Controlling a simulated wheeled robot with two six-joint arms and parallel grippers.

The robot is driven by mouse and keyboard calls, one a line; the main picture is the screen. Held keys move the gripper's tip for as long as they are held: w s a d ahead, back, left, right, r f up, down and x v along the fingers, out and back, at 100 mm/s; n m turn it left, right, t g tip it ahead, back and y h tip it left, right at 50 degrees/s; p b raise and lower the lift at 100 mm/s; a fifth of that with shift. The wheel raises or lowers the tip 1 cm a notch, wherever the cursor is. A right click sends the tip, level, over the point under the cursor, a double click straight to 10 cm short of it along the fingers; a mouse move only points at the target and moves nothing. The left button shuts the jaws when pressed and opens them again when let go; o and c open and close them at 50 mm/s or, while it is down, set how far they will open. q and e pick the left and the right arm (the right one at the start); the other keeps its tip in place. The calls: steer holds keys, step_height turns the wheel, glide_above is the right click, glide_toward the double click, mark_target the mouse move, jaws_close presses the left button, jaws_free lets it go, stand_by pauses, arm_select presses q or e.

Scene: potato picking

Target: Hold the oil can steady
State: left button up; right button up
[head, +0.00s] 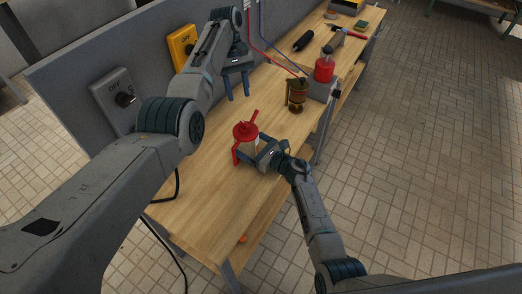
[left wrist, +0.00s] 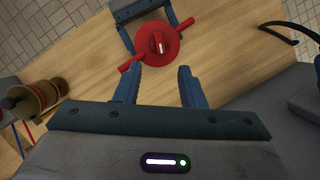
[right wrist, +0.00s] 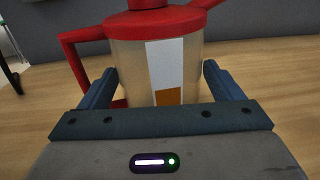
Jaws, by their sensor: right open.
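The oil can (head: 245,132) stands upright on the wooden workbench (head: 205,205). It has a red lid, spout and handle, and a translucent body (right wrist: 188,60) with a white and orange label. My right gripper (head: 256,153) is open, low at the can. In the right wrist view (right wrist: 160,88) its fingers are spread on either side of the body, with the red handle to the left. My left gripper (head: 237,86) is open and empty above the bench, near the wall. In the left wrist view (left wrist: 157,78) the can's red lid (left wrist: 155,45) lies just beyond its fingertips.
A brass device (head: 297,94) stands farther along the bench, before a red canister (head: 323,70) on a grey block. A black cylinder (head: 303,40) and a hammer (head: 346,33) lie at the far end. Grey (head: 112,98) and yellow (head: 181,47) switch boxes are on the wall panel.

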steer(key=shift+x, duration=0.8)
steer(key=shift+c, duration=0.5)
